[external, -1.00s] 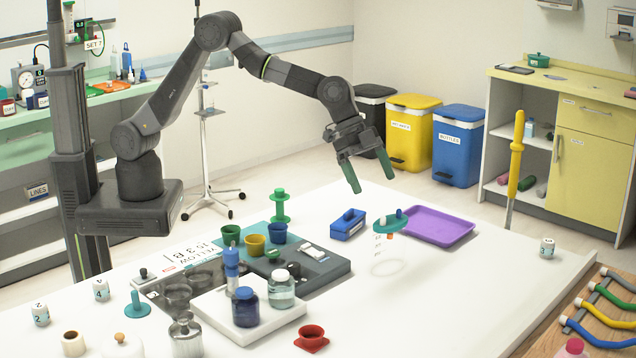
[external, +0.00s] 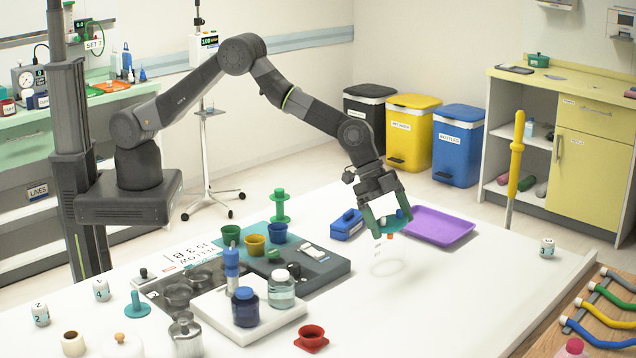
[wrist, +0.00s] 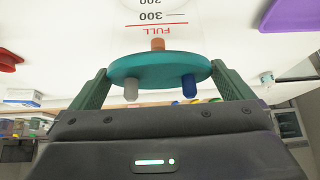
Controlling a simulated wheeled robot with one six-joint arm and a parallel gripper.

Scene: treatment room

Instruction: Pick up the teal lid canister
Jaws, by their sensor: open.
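The teal lid canister has a clear, barely visible body with graduation marks and a round teal lid (external: 392,230) with small coloured ports. It stands upright on the white table, right of the middle. My gripper (external: 390,218) is open and points down at the lid, with its green fingers on either side of the lid's rim. In the wrist view the lid (wrist: 160,66) lies between my two fingers (wrist: 160,76), with red "FULL" and scale marks on the clear body beyond it. I cannot tell whether the fingers touch the rim.
A purple tray (external: 455,234) lies close to the right of the canister, and a blue box (external: 346,226) close to its left. A dark grey case (external: 330,268) and a white tray (external: 215,318) with bottles stand further left. The table in front of the canister is clear.

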